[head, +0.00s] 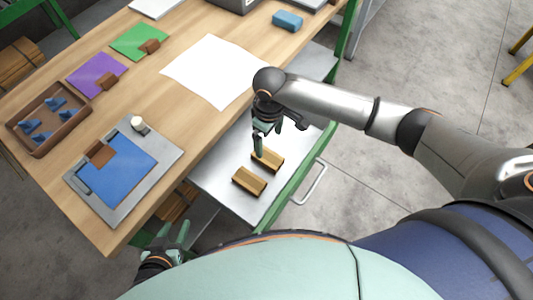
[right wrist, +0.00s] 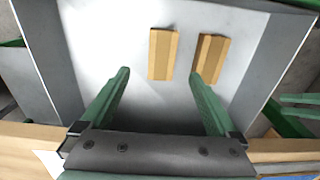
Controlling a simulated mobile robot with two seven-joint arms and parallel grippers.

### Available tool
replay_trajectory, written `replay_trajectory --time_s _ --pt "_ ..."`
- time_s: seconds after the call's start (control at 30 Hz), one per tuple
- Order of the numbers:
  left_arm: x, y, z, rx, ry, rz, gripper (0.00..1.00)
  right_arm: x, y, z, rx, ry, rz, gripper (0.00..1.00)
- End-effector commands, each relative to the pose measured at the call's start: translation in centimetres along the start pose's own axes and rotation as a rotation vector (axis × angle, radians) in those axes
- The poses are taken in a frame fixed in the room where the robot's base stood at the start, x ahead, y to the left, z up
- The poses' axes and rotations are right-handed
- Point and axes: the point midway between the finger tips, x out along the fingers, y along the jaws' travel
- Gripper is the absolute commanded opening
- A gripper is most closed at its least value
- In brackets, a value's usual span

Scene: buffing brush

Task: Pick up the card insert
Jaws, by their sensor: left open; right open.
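Two tan, ridged blocks lie side by side on the bare metal floor of an open drawer (head: 222,178): one nearer the front (head: 249,181) and one farther back (head: 267,160). I cannot tell by looks which thing is the card insert. My right gripper (head: 279,140) hangs over the drawer, open and empty, by the farther block. In the right wrist view its fingers (right wrist: 158,75) are spread, with the left block (right wrist: 163,54) ahead between the tips and the right block (right wrist: 210,59) by the right tip. My left gripper (head: 175,240) is open and empty near the bench's front edge.
The wooden bench (head: 140,90) carries a white sheet (head: 215,70), a grey tray with a blue pad (head: 123,170), a brown tray with blue pieces (head: 45,120), purple (head: 96,74) and green (head: 138,41) sheets. The drawer's walls surround the blocks.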

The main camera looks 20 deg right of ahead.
Motion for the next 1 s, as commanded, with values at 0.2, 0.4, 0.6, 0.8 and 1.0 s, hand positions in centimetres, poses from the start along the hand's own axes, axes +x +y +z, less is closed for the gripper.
replay_trajectory --time_s 0.2,0.4,0.6,0.8,1.0 --pt "0.3 0.0 0.6 -0.001 -0.005 0.001 0.5 3.2 0.0 0.0 -0.001 -0.001 0.001 0.95" --pt "0.5 0.0 0.7 0.0 -0.004 0.001 0.5 4.9 -0.2 0.0 0.0 -0.001 0.001 0.95" --pt "0.8 -0.1 0.9 0.0 -0.001 0.0 0.5 7.9 -0.4 -0.1 0.0 -0.002 0.001 0.95" --pt "0.9 -0.1 0.8 0.001 0.001 0.0 0.5 8.8 -0.4 -0.1 -0.002 0.0 0.002 0.95" --pt "0.9 -0.1 0.8 0.001 0.002 0.0 0.5 8.8 -0.4 -0.1 -0.001 0.0 0.001 0.91"
